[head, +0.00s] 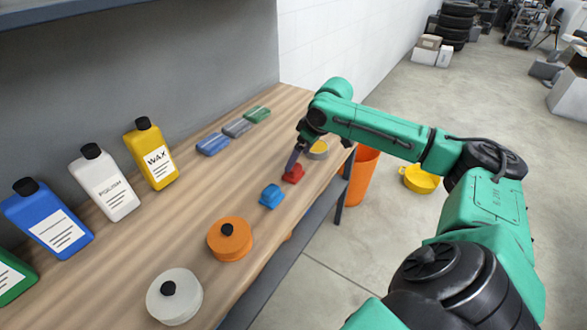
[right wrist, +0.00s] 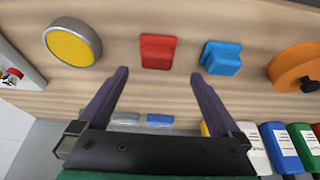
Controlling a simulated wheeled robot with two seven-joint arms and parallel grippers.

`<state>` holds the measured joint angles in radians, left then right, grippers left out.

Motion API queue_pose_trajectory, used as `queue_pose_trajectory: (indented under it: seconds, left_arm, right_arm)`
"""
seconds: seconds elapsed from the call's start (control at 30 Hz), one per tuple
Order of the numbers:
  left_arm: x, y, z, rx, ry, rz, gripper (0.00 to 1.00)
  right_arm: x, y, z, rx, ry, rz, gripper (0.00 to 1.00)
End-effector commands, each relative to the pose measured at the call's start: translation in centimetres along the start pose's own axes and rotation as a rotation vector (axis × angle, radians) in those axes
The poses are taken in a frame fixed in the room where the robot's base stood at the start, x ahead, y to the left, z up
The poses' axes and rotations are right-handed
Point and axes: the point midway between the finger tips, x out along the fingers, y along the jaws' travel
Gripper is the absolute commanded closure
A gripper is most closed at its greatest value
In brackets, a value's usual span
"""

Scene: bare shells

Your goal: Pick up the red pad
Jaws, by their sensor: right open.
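My left gripper is not in view.
A blue pad (head: 271,196) lies beside the red one, and a round yellow tin (head: 317,149) is on its other side. Orange (head: 229,239) and white (head: 174,297) round pads are nearer. Bottles (head: 151,154) and several flat blocks (head: 237,128) line the wall. An orange bin (head: 361,178) stands off the bench end.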

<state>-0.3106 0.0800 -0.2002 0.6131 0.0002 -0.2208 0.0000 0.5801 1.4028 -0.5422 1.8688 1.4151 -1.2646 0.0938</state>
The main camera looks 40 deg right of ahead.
Motion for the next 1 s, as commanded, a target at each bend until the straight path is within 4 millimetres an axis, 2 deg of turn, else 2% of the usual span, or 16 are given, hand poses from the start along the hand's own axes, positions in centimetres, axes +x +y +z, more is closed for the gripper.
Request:
queue_pose_trajectory:
  seconds: [0.13,0.27,0.4,0.6,0.63,0.77,0.8,0.83,1.0]
  left_arm:
    - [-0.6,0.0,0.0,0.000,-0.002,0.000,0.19]
    - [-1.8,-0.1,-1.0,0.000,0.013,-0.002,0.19]
    - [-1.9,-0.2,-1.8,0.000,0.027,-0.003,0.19]
    - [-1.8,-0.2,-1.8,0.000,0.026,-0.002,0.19]
    - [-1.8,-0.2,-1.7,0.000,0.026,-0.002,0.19]
    - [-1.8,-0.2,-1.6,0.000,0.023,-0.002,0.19]
    - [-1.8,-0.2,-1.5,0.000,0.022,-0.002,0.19]
    - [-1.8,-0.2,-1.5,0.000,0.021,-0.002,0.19]
    - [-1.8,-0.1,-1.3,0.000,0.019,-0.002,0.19]
  right_arm:
    - [1.8,0.0,-0.1,0.000,0.001,-0.002,0.00]
    - [4.1,0.3,-0.1,0.002,0.001,-0.002,0.00]
    - [6.3,0.4,0.0,0.000,0.002,0.000,0.00]
    - [6.6,0.5,0.1,-0.001,0.002,0.003,0.00]
    - [6.6,0.5,0.1,-0.001,0.002,0.002,0.08]
    - [6.6,0.5,0.1,-0.001,0.002,0.002,0.57]
    - [6.6,0.5,0.1,-0.001,0.002,0.002,0.73]
    - [6.6,0.5,0.1,-0.001,0.002,0.002,0.80]
    - [6.6,0.5,0.0,0.000,0.002,0.002,0.81]
